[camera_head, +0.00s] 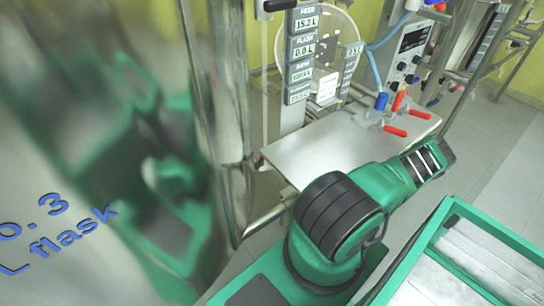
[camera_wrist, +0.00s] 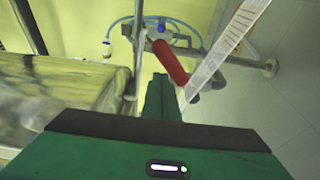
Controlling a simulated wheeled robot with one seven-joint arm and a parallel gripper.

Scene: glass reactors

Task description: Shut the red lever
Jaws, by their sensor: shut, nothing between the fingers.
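In the wrist view a red lever (camera_wrist: 170,62) slants from a grey valve fitting at the top middle down to the right. My gripper (camera_wrist: 162,82) is shut and empty, its green fingers pointing up the picture. The fingertips appear just below and left of the lever's lower end; I cannot tell whether they touch. In the head view several red handles, one of them a red lever (camera_head: 395,131), sit around a valve by a blue cap (camera_head: 381,101). I cannot tell which of them the wrist view shows. The fingers are not clear in the head view.
A steel plate (camera_head: 330,150) lies beside my arm. Display labels (camera_head: 300,72), a control box (camera_head: 408,50) and blue hoses stand behind it. A large shiny vessel fills the left. A green-rimmed tray (camera_head: 405,255) is at the lower right. Open floor (camera_head: 490,130) lies right.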

